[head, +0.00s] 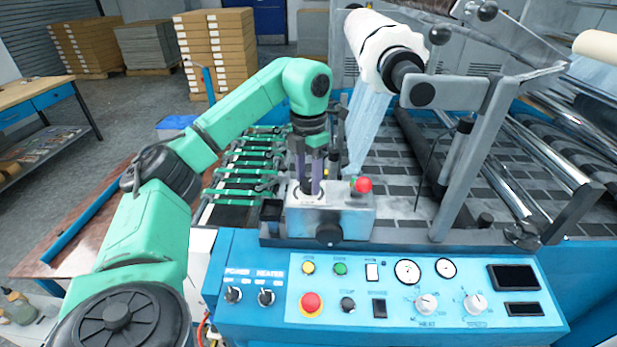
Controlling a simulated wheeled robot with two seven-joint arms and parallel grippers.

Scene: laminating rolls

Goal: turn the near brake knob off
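Several dark round knobs show, and I cannot tell for sure which is the near brake knob. One black knob (423,94) is on the grey bracket at the near end of the white film roll (372,40). Another black knob (328,235) is on the front of a metal block (350,215), which also carries a red ball knob (362,185). My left gripper (309,191) points down with its fingertips at the top of this block, left of the red ball. Its fingertips are hard to make out. My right gripper is not in view.
A blue control panel (470,325) with a red emergency button (312,303), switches and dials lies in front of the block. Grey bracket arms (470,160) and metal rollers (520,190) fill the right side. A workbench (35,100) stands at the left.

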